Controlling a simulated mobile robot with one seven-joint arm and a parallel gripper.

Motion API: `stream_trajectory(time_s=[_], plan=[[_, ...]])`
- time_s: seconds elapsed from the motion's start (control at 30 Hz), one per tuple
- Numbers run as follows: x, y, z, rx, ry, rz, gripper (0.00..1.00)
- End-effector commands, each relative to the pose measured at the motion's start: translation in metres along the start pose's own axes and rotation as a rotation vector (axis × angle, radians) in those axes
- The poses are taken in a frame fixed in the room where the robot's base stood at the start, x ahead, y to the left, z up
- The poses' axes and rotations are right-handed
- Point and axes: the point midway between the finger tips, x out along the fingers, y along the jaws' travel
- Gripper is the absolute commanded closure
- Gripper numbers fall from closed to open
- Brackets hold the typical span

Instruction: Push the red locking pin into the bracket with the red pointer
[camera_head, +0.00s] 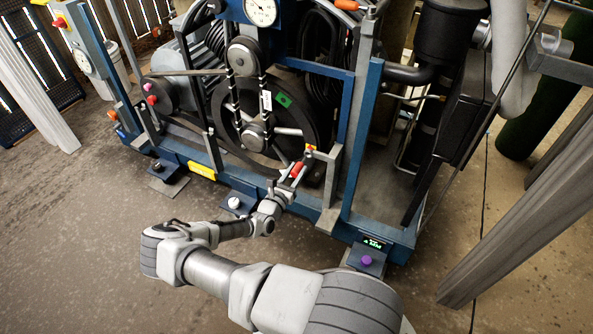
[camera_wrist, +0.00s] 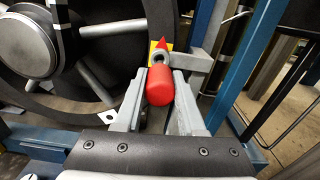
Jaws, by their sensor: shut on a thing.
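The red locking pin (camera_wrist: 160,86) is a short red cylinder in the wrist view, held between the two grey fingers of my gripper (camera_wrist: 154,92). Just beyond its far end is a grey ring-shaped bracket (camera_wrist: 160,56) on a grey bar. A red pointer (camera_wrist: 161,44) on a yellow plate (camera_wrist: 153,48) stands right behind and above the ring. I cannot tell whether the pin's tip is inside the ring. In the head view the red pin (camera_head: 296,169) shows at the end of my gripper (camera_head: 292,174), close to the yellow and red marker (camera_head: 310,148).
A large flywheel (camera_head: 265,110) stands left of the bracket, with a blue frame post (camera_head: 362,140) to the right. Blue frame rails run below. A small block with a purple knob (camera_head: 367,260) is at the lower right. Open floor lies in front.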

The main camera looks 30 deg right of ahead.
Motion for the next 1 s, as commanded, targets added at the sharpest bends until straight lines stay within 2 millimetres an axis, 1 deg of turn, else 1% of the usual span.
stream_trajectory(time_s=[0.33,1.0], plan=[[0.002,0.0,0.0,0.0,-0.001,-0.001,1.0],[0.018,0.0,0.0,0.0,0.0,0.0,1.0]])
